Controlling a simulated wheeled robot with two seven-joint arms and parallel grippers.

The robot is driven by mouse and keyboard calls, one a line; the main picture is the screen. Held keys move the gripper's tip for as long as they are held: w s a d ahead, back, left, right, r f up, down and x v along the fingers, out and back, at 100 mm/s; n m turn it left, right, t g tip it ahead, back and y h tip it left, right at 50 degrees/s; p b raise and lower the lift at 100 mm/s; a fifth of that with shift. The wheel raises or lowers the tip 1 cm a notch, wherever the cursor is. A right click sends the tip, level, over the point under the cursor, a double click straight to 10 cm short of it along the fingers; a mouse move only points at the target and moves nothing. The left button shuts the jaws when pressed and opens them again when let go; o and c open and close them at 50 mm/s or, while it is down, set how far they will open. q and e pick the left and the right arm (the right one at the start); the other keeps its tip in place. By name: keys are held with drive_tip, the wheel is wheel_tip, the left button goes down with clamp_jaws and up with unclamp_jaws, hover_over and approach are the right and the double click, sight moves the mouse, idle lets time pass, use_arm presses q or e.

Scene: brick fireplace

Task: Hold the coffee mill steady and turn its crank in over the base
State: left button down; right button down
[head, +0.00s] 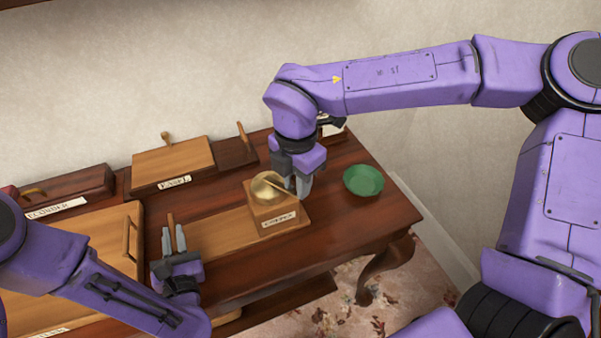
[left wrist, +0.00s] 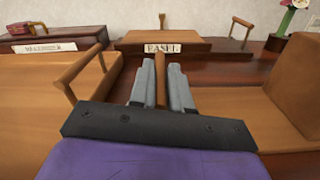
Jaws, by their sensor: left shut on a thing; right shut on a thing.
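The coffee mill (head: 273,212) is a wooden box with a brass bowl top and a label, on a long wooden base board (head: 215,240) on the table. Its side shows at the right of the left wrist view (left wrist: 300,85). An upright wooden handle (head: 170,221) stands at the board's left end. My left gripper (head: 174,240) is shut on this handle, which shows between its fingers in the left wrist view (left wrist: 161,82). My right gripper (head: 303,186) is shut at the mill's right upper edge, on the crank; its fingers hide most of the grip. The crank arm (head: 280,184) crosses the brass top.
A green bowl (head: 363,180) stands right of the mill near the table's right end. A wooden box labelled EASEL (head: 172,163) is behind. A board with a handle (head: 104,240) lies left of my left gripper. The table (head: 235,272) is bare in front of the mill.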

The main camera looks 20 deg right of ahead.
drive_tip(key=w+a+m, duration=0.2)
drive_tip(key=a+m, duration=0.8)
drive_tip(key=m, duration=0.8)
drive_tip(key=shift+a, duration=0.15)
idle(0.3)
drive_tip(key=shift+w, duration=0.1)
drive_tip(key=c, duration=0.9)
unclamp_jaws()
drive_tip(key=shift+r, duration=0.1)
wheel_tip(320, 180, up, 12)
drive_tip(key=shift+a+f, duration=0.1)
